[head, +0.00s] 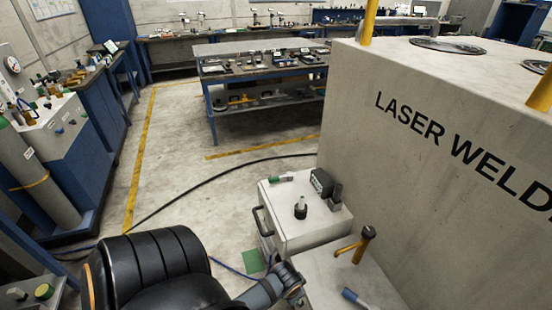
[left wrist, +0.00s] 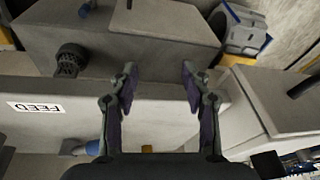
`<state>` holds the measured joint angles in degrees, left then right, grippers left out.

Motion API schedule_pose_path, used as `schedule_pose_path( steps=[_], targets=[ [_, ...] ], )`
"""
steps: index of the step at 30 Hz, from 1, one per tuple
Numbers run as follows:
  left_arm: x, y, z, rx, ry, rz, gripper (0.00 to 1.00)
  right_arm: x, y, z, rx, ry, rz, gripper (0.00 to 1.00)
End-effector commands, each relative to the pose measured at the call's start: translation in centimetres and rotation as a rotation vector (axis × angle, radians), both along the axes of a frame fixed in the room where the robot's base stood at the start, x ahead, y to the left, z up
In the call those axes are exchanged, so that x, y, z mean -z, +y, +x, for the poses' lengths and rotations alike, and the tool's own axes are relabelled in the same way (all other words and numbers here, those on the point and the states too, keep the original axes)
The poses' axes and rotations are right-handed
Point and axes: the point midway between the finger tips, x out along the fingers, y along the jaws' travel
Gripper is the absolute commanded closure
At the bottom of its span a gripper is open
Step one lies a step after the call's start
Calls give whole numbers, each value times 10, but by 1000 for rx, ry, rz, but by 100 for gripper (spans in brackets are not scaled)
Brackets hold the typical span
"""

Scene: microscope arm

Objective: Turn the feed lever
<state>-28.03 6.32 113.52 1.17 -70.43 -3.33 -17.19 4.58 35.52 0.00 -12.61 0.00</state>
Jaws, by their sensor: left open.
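A white FEED label (left wrist: 37,107) is on the grey front face in the left wrist view. A dark ribbed knob (left wrist: 70,60) stands out above it. In the head view, a yellow lever with a dark end (head: 358,244) stands on the light grey cabinet at the lower right. I cannot tell for sure which part is the feed lever. My left gripper (head: 287,283) is at the cabinet's left edge, partly hidden by my arm. In its wrist view the left gripper (left wrist: 158,75) is open and empty, with the knob to the left of its fingers. My right gripper is not in view.
A blue-handled item (head: 355,298) lies on the cabinet near the lever. A grey box cart (head: 285,220) with a black knob stands behind. The large laser welder (head: 440,120) closes off the right. A dark cable crosses the open floor (head: 210,150).

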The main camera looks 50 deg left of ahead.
Motion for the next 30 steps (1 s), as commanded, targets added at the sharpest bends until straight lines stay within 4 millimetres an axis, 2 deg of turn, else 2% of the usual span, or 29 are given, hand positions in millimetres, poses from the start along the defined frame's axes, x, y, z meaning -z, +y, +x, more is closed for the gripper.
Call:
schedule_pose_path(
  steps=[1, 3, 18, 24, 30],
  targets=[
    [14, 1, -2, -7, 6, 0, 52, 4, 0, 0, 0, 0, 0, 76],
    [30, 3, -4, -10, 12, 0, 52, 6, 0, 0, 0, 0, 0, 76],
    [142, 14, -35, -37, 51, 0, 52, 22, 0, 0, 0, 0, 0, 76],
    [173, 17, -50, -44, 63, 0, 52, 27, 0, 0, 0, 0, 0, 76],
    [185, 18, -56, -48, 65, -1, 52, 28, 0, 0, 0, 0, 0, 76]
  ],
)
